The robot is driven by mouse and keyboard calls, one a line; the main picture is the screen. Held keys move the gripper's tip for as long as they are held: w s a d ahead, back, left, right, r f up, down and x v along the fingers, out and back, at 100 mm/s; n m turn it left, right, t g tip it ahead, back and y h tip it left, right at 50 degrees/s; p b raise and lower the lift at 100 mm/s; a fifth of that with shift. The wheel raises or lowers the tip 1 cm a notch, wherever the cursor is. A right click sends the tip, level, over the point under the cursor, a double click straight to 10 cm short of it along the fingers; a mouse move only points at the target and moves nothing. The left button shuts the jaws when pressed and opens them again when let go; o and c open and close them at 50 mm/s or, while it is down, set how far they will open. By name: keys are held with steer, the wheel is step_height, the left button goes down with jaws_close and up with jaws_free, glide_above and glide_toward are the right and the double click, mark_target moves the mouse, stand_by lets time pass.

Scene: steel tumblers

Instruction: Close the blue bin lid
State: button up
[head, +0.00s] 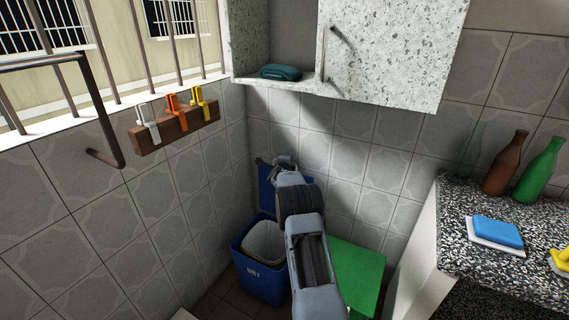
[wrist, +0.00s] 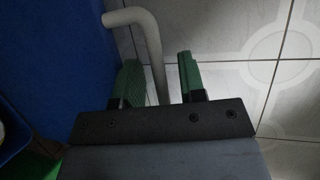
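The blue bin (head: 262,283) stands on the floor in the corner, with a pale liner inside. Its blue lid (head: 267,188) is raised behind it near the wall, partly hidden by my arm. My gripper (head: 283,160) is at the lid's upper right, small and partly hidden in the head view. In the wrist view my gripper (wrist: 160,82) has its two green fingers apart. A pale bent bar (wrist: 152,45) shows between the fingers; I cannot tell if it touches them. The blue lid (wrist: 50,60) fills the left of the wrist view, beside the left finger.
A green bin (head: 358,272) stands right of the blue bin. A speckled cabinet (head: 385,55) hangs above. The counter (head: 470,255) at right holds a brown bottle (head: 505,165), a green bottle (head: 540,172) and a blue sponge (head: 497,231). Tiled walls close the corner.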

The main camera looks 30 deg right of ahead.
steer(key=shift+w+d, duration=0.1)
steer(key=shift+w, duration=0.05)
jaws_close()
stand_by(0.4)
